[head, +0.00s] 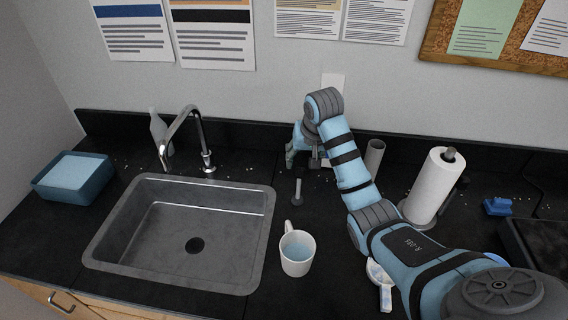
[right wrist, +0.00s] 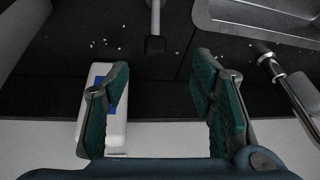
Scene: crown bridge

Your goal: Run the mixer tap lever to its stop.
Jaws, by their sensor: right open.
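A short upright grey lever (head: 297,190) stands on the black counter right of the sink in the head view. In the right wrist view a grey bar on a dark block (right wrist: 155,44), likely this lever, shows at the top edge. The curved chrome tap (head: 187,125) stands behind the sink; part of it shows in the right wrist view (right wrist: 272,68). My right gripper (head: 302,160) is behind the lever, near the back wall, pointing down. Its teal fingers (right wrist: 162,62) are open, empty and apart from the lever. My left gripper is not in view.
The steel sink (head: 260,235) is at left. A mug (head: 297,254) stands in front of the lever. A grey cylinder (head: 374,157) and paper roll (head: 434,185) stand at right. A white object with blue patches (right wrist: 100,110) is beside one finger.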

